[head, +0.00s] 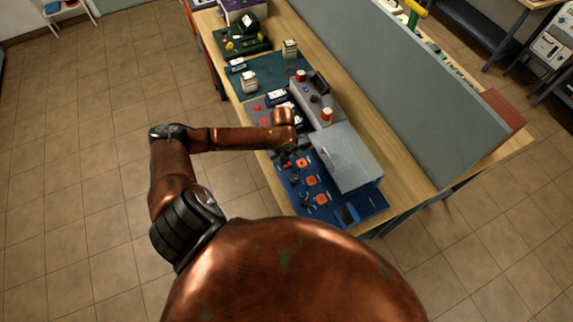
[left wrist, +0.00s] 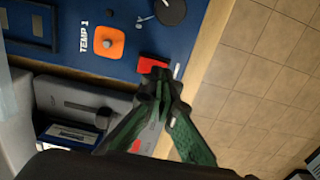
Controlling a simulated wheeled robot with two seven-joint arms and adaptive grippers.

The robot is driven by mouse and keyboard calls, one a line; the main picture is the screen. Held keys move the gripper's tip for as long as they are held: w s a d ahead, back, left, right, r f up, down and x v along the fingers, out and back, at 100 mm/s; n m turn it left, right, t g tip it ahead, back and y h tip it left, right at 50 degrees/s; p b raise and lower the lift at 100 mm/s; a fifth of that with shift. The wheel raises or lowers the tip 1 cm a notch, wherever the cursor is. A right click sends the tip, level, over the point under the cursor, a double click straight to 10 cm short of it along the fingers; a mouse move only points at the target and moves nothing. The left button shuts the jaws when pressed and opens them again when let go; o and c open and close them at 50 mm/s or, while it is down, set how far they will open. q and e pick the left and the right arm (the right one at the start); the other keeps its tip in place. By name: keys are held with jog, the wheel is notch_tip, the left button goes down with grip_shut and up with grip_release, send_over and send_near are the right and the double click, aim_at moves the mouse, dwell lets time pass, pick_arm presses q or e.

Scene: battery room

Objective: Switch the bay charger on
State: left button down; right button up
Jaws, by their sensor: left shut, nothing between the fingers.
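My left gripper (head: 287,158) is over the near left edge of a blue panel (head: 345,214) on the bench. In the left wrist view its green fingers (left wrist: 162,88) are shut with nothing between them. The tips are right at a red switch (left wrist: 152,64) on the blue panel and partly cover it; I cannot tell whether they touch it. Next to the switch is an orange plate with a grey knob (left wrist: 109,41), labelled TEMP 1. I cannot read any charger label or tell the switch's position. My right gripper is not in view.
A grey box (head: 345,157) stands at the panel's right side. Beyond are a grey unit with a red-topped part (head: 327,115), a dark green mat (head: 270,80) and small jars (head: 249,82). A tall grey divider (head: 400,70) runs along the bench.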

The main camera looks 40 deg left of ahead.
pick_arm(q)
jog(key=shift+f, duration=1.1)
dwell(0.6)
notch_tip(320, 180, up, 7)
jog(key=p, duration=0.9)
jog(key=shift+r, duration=0.1)
dwell(0.3)
dwell(0.3)
